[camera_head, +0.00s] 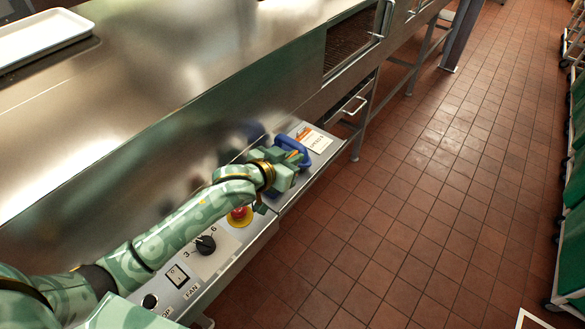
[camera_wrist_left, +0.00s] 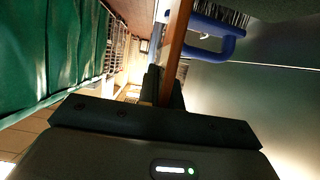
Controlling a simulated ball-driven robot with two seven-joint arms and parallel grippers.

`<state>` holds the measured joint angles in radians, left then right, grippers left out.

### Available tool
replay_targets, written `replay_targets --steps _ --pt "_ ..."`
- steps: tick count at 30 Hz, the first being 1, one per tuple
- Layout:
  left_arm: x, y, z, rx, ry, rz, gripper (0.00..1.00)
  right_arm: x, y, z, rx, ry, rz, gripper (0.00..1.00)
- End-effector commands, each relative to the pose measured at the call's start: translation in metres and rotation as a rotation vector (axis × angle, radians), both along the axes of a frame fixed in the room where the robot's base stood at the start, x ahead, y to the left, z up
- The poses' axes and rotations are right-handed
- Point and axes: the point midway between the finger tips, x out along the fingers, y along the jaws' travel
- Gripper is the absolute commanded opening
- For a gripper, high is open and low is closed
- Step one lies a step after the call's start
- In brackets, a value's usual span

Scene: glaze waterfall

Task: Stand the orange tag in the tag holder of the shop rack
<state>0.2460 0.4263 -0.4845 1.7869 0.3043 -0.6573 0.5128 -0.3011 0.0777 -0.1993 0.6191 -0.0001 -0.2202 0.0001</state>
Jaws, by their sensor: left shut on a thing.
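The orange tag (camera_wrist_left: 177,45) shows edge-on in the left wrist view, as a thin orange-brown strip standing up between the dark fingers. My left gripper (camera_head: 293,160) is shut on it, low over the far end of the steel control ledge (camera_head: 262,222). In the head view only a small orange bit (camera_head: 294,154) shows between the fingers; the rest is hidden. A blue looped thing (camera_head: 291,142) is right beside the fingers; whether they touch, I cannot tell. Wheeled racks with green sides (camera_head: 576,235) stand at the right edge. I cannot make out a tag holder on them. My right gripper is out of view.
A printed card (camera_head: 318,141) lies on the ledge beyond the gripper. A red stop button (camera_head: 239,215), a black knob (camera_head: 205,244) and a switch (camera_head: 177,274) are nearer. A white tray (camera_head: 40,36) sits at the upper left. The tiled floor (camera_head: 430,200) is clear.

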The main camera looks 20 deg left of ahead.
Motion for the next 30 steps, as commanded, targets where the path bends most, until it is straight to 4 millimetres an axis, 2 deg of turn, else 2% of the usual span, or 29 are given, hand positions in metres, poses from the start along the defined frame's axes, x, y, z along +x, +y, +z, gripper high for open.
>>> replay_targets --steps 2,6,17,18,20,30 --pt "0.006 0.003 -0.011 0.002 0.0 0.001 0.0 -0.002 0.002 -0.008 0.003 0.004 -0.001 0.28" --pt "0.004 0.003 -0.038 0.001 0.004 0.0 0.0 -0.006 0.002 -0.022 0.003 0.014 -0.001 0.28" --pt "0.004 0.002 -0.038 0.001 0.001 0.0 0.0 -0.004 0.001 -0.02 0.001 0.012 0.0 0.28" --pt "0.004 0.003 -0.039 0.001 0.001 0.0 0.12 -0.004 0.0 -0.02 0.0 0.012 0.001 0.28" --pt "0.004 0.002 -0.038 0.001 0.0 0.0 0.29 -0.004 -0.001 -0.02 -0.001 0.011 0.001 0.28" --pt "0.004 0.003 -0.034 0.003 -0.001 -0.001 0.29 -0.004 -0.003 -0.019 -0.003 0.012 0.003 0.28"
